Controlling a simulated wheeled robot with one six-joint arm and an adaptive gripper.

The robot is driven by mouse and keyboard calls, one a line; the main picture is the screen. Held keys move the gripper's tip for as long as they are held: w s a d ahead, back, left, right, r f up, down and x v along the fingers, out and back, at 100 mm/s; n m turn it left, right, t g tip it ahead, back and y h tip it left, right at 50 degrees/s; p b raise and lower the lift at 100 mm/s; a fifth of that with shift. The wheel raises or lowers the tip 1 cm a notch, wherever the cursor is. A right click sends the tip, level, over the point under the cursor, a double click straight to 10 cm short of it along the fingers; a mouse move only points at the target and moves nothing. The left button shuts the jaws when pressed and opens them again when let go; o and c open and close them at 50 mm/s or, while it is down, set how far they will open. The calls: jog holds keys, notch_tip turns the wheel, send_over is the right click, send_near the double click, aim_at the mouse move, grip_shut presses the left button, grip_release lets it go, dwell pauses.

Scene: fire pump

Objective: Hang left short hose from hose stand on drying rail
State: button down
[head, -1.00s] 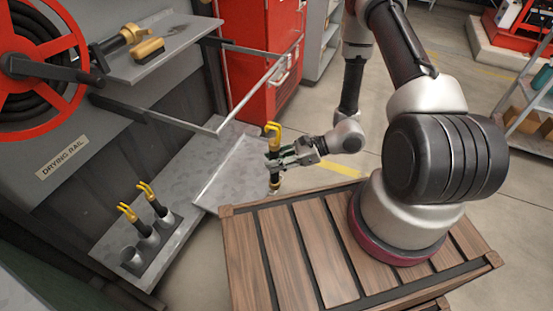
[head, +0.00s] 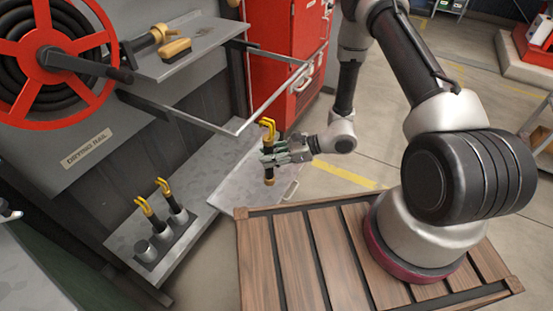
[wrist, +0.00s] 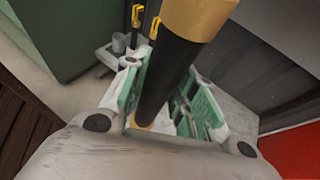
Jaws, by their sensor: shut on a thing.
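My gripper (head: 287,152) is shut on a short black hose (head: 269,162) with a yellow hook at its top and a brass end below. The hose hangs upright in the jaws; it also shows large in the wrist view (wrist: 165,80). The drying rail (head: 278,96) is a grey bar frame standing out from the wall panel, above and behind the held hose. The hose is apart from the rail in the head view. The hose stand (head: 147,252) at lower left has two more yellow-hooked hoses (head: 176,203) in its holders, and its front-left holder (head: 143,248) is empty.
A shelf (head: 190,55) with a brass nozzle and a brush sits above the rail, beside a red hose reel (head: 52,62). A red cabinet (head: 285,50) stands behind. A grey bench surface (head: 235,165) lies below the rail. A slatted wooden platform (head: 330,255) is in front.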

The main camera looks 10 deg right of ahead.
jog(key=w+a+f, duration=0.1)
jog(key=w+a, duration=0.3)
jog(key=a, duration=0.2)
jog(key=shift+w+f, duration=0.3)
jog(key=shift+f, duration=0.1)
dwell(0.3)
jog(key=c, duration=1.1)
grip_release()
jog(key=shift+d, duration=0.1)
